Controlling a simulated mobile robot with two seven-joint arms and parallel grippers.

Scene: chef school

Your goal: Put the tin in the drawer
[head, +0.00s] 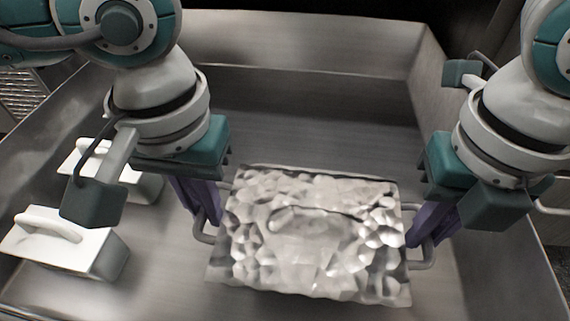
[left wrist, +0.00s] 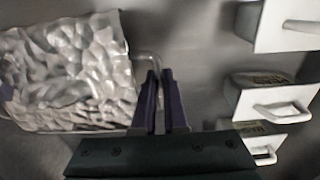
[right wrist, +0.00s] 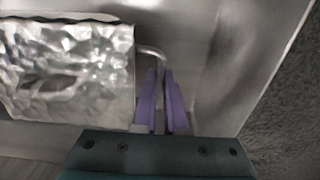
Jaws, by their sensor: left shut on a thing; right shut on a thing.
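The tin (head: 310,240) is a wide rectangular pan with a crumpled foil top and a wire handle at each end. It lies level within the walls of the large metal drawer (head: 300,95) in the head view. I cannot tell whether its underside touches the drawer floor. My left gripper (head: 208,212) is shut on the tin's left handle, also seen in the left wrist view (left wrist: 161,80). My right gripper (head: 417,232) is shut on the right handle, also seen in the right wrist view (right wrist: 160,80).
White blocks with handles stand left of the tin, a nearer one (head: 65,245) and a farther one (head: 120,170); the left wrist view shows three such handled pieces (left wrist: 262,100). Bare drawer floor lies behind the tin. The drawer's right wall (right wrist: 250,60) is beyond my right gripper.

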